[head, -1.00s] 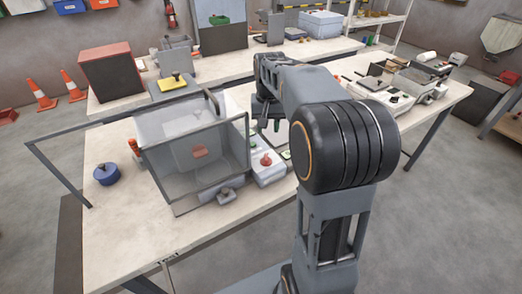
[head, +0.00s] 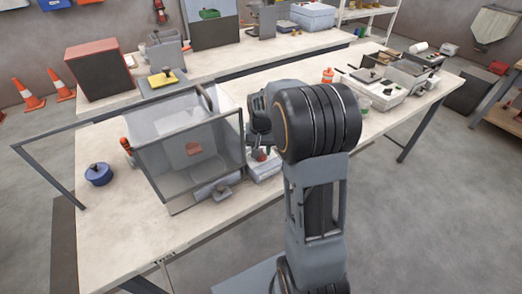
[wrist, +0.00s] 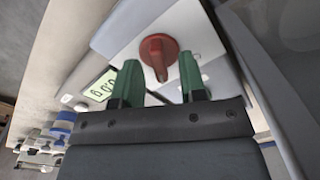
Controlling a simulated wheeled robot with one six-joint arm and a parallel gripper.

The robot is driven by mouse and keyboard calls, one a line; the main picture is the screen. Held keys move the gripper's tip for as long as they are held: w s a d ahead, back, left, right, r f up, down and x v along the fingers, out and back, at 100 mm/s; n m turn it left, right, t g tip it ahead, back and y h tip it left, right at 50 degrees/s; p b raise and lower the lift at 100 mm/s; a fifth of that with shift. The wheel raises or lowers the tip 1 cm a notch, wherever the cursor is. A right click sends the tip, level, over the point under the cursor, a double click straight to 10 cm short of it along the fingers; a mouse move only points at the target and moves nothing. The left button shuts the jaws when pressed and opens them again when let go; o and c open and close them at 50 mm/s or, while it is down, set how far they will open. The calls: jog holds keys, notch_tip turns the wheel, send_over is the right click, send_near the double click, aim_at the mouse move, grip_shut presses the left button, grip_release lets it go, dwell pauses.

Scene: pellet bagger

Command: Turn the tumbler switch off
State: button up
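In the head view the knob (head: 260,154) is partly hidden by my arm, on the control box (head: 265,172) beside the clear-walled machine. I cannot tell whether this knob is the tumbler switch. The knob lies just beyond the gap between the tips, with no clear contact. A small display (wrist: 100,90) with dark symbols shows left of the fingers.
The clear-walled machine (head: 190,160) stands close on the left, with an orange-red part (head: 126,145) on its far side. A blue round pot (head: 98,174) sits on the table's left. The table front is mostly clear.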

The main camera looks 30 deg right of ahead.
jog(key=shift+f, duration=0.3)
grip_shut()
dwell(0.3)
